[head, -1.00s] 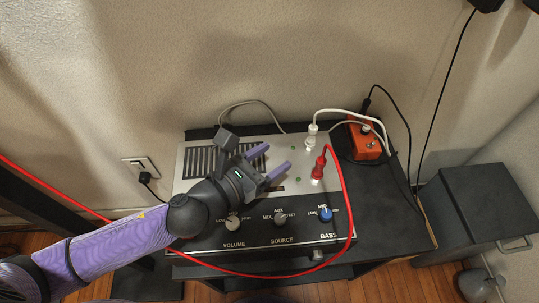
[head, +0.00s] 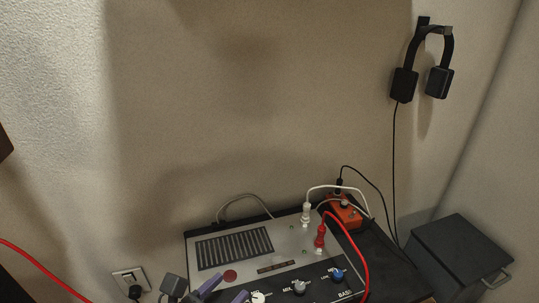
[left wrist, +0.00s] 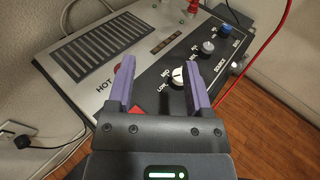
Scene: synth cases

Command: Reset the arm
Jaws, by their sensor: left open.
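My left gripper (head: 222,291) is at the bottom edge of the head view, in front of the grey and black amplifier box (head: 208,275). In the left wrist view its two purple fingers (left wrist: 162,85) are apart with nothing between them. Beyond the fingers are the box's vent slots (left wrist: 100,40), a red round spot marked HOT, a white knob (left wrist: 178,76), a grey knob (left wrist: 208,47) and a blue knob (left wrist: 226,30). Most of my left arm is below the head view. My right gripper does not show.
A red plug (head: 320,238) and a white plug (head: 305,213) stand in the box. An orange pedal (head: 345,212) is behind them. Black headphones (head: 438,82) hang on the wall. A wall outlet (head: 128,279) is at left, a dark cabinet (head: 462,252) at right.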

